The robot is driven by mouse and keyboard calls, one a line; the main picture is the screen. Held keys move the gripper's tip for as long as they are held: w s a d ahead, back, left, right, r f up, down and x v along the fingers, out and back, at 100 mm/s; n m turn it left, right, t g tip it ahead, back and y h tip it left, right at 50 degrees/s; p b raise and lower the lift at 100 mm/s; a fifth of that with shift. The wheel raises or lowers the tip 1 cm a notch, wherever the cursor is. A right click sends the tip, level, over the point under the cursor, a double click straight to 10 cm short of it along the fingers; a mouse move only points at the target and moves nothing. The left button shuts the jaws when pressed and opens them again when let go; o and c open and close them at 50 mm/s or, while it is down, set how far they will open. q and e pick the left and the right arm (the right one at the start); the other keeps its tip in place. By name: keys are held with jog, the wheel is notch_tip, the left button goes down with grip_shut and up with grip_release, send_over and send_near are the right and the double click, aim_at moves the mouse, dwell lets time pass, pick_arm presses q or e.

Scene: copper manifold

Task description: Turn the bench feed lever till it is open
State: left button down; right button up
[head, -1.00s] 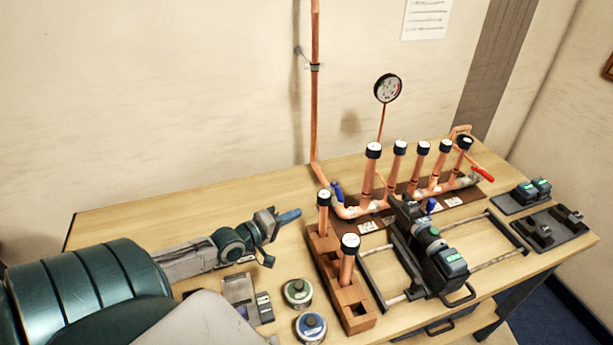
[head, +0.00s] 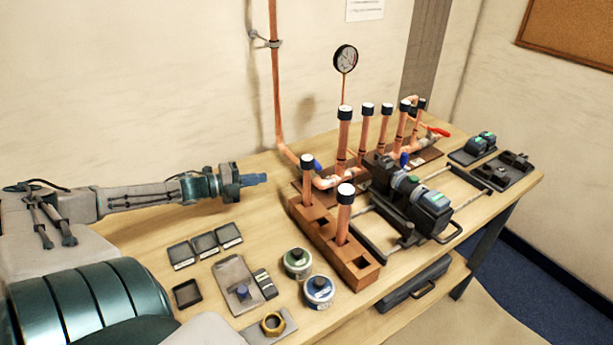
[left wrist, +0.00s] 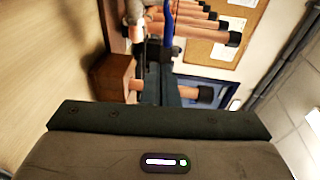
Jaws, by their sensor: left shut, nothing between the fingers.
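The copper manifold (head: 368,158) stands on its brown board at the back of the bench. A blue lever (head: 318,164) sits at its left end, near the foot of the wall pipe; a blue lever also shows at the top of the left wrist view (left wrist: 168,24). I cannot tell the lever's exact angle. My left gripper (head: 254,180) is shut and empty, left of that lever with a clear gap, pointing toward it. In the left wrist view its dark fingers (left wrist: 158,88) hide part of what lies beyond. My right gripper is not in view.
A wooden block (head: 330,238) with upright copper pipes stands in front of the manifold. A black press tool (head: 410,195) lies right of it. Two round tins (head: 318,290), small trays (head: 205,245) and a brass nut (head: 273,323) lie in front. A red lever (head: 438,131) is at the far right.

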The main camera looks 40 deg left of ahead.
pick_arm(q)
jog(key=r+b+x, duration=0.1)
jog(key=b+x, duration=0.3)
jog(key=x, duration=1)
jog(key=shift+b, duration=0.4)
jog(key=shift+w, duration=0.1)
